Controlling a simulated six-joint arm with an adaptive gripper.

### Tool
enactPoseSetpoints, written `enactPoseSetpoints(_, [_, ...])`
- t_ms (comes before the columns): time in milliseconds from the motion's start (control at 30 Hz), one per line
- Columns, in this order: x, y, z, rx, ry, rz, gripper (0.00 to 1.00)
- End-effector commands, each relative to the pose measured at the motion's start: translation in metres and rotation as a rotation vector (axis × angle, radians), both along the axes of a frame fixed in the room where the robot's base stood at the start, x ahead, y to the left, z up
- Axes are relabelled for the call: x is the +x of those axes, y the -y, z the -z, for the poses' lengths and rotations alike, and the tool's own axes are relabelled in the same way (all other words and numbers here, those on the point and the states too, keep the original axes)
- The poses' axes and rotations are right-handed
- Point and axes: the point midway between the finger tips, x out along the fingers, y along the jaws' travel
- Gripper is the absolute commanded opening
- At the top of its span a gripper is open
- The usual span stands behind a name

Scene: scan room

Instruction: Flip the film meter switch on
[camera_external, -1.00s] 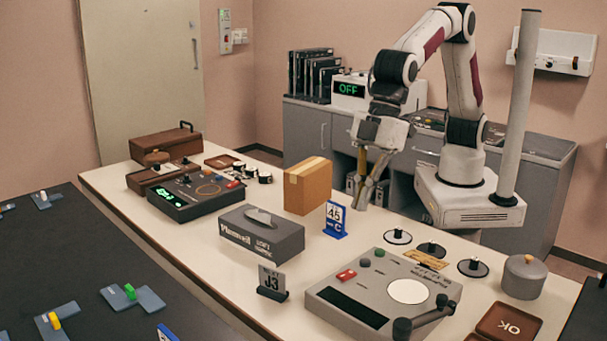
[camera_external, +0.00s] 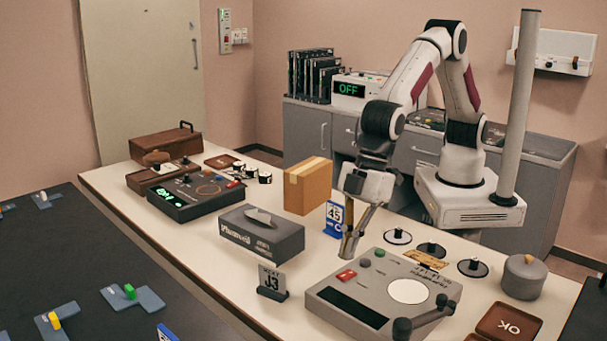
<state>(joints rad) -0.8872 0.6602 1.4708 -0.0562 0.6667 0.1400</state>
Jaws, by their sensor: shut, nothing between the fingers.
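The likely film meter is a grey box (camera_external: 345,311) at the front right of the white table, with a white disc, a dark slot, green and dark knobs and a black lever. A red rocker switch (camera_external: 346,275) sits near its back left corner; its setting is too small to tell. My gripper (camera_external: 345,252) is shut and empty, pointing down just above and behind the red switch. I cannot tell whether it touches the box. A display at the back (camera_external: 348,89) reads OFF in green.
A blue 45 C sign (camera_external: 335,217) stands close left of my gripper. A cardboard box (camera_external: 307,186), a tissue box (camera_external: 262,235) and a J3 sign (camera_external: 272,282) stand further left. Black-knobbed discs (camera_external: 431,250) and a grey canister (camera_external: 524,277) are to the right.

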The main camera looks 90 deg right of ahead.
Motion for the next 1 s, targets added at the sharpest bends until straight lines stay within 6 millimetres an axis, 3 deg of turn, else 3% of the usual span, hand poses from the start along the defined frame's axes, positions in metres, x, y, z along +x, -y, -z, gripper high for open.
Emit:
enactPoseSetpoints(300, [0.003,-0.002,0.029,0.0,0.0,0.0,0.0])
enactPoseSetpoints(1000, [0.008,-0.008,0.043,-0.001,-0.001,0.0,0.0])
